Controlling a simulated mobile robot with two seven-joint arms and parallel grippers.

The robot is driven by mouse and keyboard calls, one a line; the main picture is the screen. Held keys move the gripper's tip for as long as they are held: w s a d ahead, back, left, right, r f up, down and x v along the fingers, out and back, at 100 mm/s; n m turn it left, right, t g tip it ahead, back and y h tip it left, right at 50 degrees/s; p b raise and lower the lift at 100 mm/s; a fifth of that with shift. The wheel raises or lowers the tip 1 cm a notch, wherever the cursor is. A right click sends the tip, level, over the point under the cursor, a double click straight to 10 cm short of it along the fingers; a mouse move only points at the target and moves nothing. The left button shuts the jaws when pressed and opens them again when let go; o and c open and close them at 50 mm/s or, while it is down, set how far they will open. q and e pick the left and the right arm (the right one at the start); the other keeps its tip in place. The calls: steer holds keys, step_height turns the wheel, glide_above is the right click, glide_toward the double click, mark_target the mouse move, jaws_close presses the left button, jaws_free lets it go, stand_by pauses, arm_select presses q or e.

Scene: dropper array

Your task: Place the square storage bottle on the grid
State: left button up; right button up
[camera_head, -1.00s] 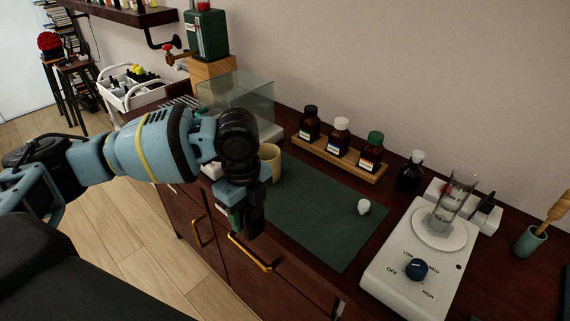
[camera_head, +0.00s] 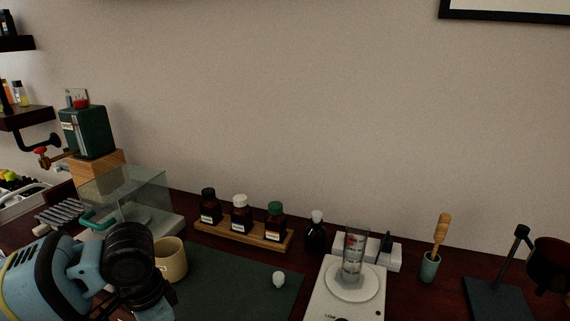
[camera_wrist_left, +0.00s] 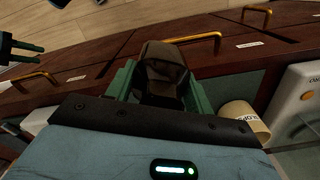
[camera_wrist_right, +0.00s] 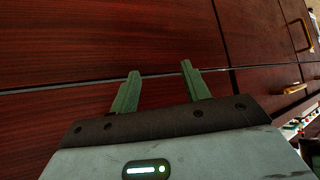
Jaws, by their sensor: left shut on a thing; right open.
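A dark brown bottle with squarish sides (camera_wrist_left: 165,62) is between the green fingers of my left gripper (camera_wrist_left: 160,82), which is shut on it in the left wrist view. Its lower part is hidden by the gripper. In the head view my left wrist is at the lower left, and its fingers and the bottle are out of frame. A slatted grey rack, which may be the grid (camera_head: 62,212), lies at the left of the counter. My right gripper (camera_wrist_right: 160,72) is open and empty in front of the dark red cabinet fronts.
A glass-walled balance (camera_head: 150,200) stands beside the rack. A beige cup (camera_head: 171,262) is by my left wrist. Several bottles sit on a wooden stand (camera_head: 270,240). A hotplate (camera_head: 340,300) carries a glass cylinder. The green mat (camera_head: 235,285) is mostly clear.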

arm_select(q)
steer(key=n, duration=0.4)
steer(key=shift+s+d+n, duration=0.3)
steer(key=shift+s, duration=0.05)
steer(key=n, duration=0.4)
steer(key=shift+s+d, duration=0.2)
steer(key=shift+s, duration=0.05)
steer(key=shift+f, duration=0.1)
stand_by(0.5)
